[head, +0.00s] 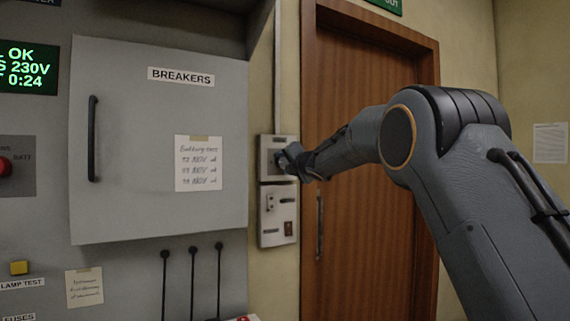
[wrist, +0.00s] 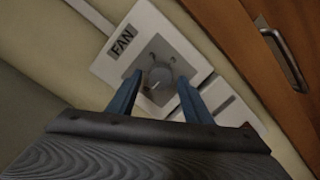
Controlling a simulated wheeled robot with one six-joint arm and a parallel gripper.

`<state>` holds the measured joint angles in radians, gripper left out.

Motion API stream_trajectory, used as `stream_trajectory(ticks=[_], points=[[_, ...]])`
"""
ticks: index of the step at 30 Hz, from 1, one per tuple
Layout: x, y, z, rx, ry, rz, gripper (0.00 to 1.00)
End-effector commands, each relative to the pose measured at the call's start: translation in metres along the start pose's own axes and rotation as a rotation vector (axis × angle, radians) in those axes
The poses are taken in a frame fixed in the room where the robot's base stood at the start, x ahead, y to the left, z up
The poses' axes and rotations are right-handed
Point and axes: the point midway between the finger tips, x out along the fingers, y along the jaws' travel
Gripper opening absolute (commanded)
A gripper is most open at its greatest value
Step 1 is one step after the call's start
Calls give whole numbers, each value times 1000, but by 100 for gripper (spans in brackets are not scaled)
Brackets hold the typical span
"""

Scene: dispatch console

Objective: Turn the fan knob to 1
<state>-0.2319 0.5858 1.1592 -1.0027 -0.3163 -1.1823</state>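The fan panel is a pale plate labelled FAN (wrist: 122,42), on the wall beside the door; it also shows in the head view (head: 278,141). Its grey round knob (wrist: 158,82) sits on a darker dial in the wrist view. The knob's setting and the dial's numbers are too small to read. My gripper (wrist: 155,88) is open, with one blue finger on each side of the knob. I cannot tell whether the fingers touch it. In the head view my gripper (head: 289,160) is at the panel and hides the knob.
A second switch plate (head: 277,232) is just below the fan panel. A wooden door (head: 350,230) with a metal handle (head: 319,225) stands to the right. The grey breakers cabinet (head: 130,120) with a black handle (head: 93,140) is to the left. Black levers (head: 192,285) stand below it.

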Motion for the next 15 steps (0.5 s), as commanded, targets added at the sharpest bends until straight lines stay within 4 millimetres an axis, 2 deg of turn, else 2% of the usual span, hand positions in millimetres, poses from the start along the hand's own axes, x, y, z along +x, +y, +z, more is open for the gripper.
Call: stream_trajectory(ticks=[1,6,15], points=[[0,0,0,0,0,0,36],[0,0,0,0,0,0,9],[0,1,1,37,2,-4,9]])
